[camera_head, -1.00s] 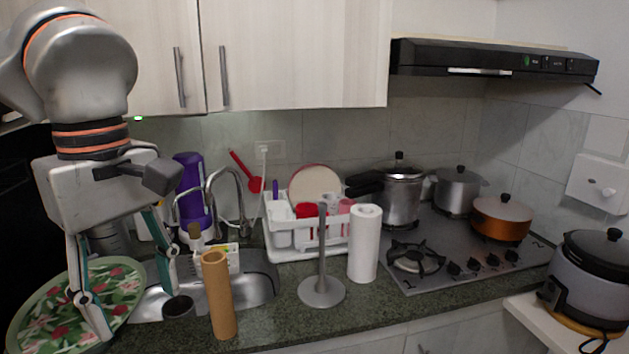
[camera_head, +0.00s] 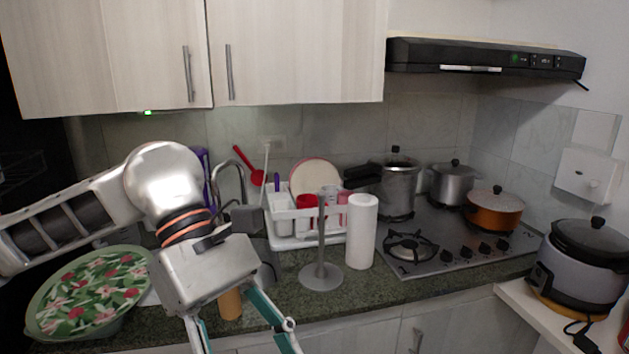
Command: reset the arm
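My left arm comes in from the left and ends in my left gripper (camera_head: 243,338) at the bottom, left of centre. Its two green-and-grey fingers are spread apart, with no object seen between them. Their tips run off the bottom edge. A tan cylinder (camera_head: 231,304) stands on the counter behind the gripper, mostly hidden by it. My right gripper is not in view.
A grey upright stand (camera_head: 321,275), a paper towel roll (camera_head: 361,235) and a white dish rack (camera_head: 285,242) stand right of the gripper. A floral green tray (camera_head: 95,290) lies left, below my arm. The stove (camera_head: 440,250) holds several pots.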

